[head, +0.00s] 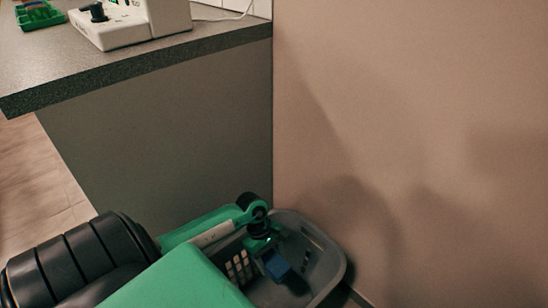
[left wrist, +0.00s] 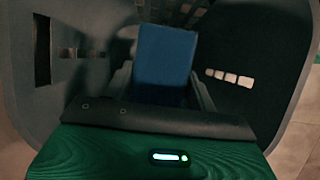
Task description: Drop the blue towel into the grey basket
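The grey basket (head: 328,244) stands on the floor in the corner between the counter's side panel and the wall. My left gripper (head: 270,255) reaches down into the basket's opening from above. The blue towel (head: 276,264) is a small folded block at its fingertips. In the left wrist view the towel (left wrist: 165,58) sits between the two fingers of the gripper (left wrist: 163,85), with the basket's slotted walls (left wrist: 265,50) around it. The gripper looks shut on the towel. Whether the towel touches the basket's floor cannot be told. My right gripper is not in view.
A grey counter (head: 130,62) with a dark edge stands at the upper left. It carries a white device (head: 125,22) with a black knob and a green tray (head: 38,14). The plain wall (head: 420,120) closes off the right side.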

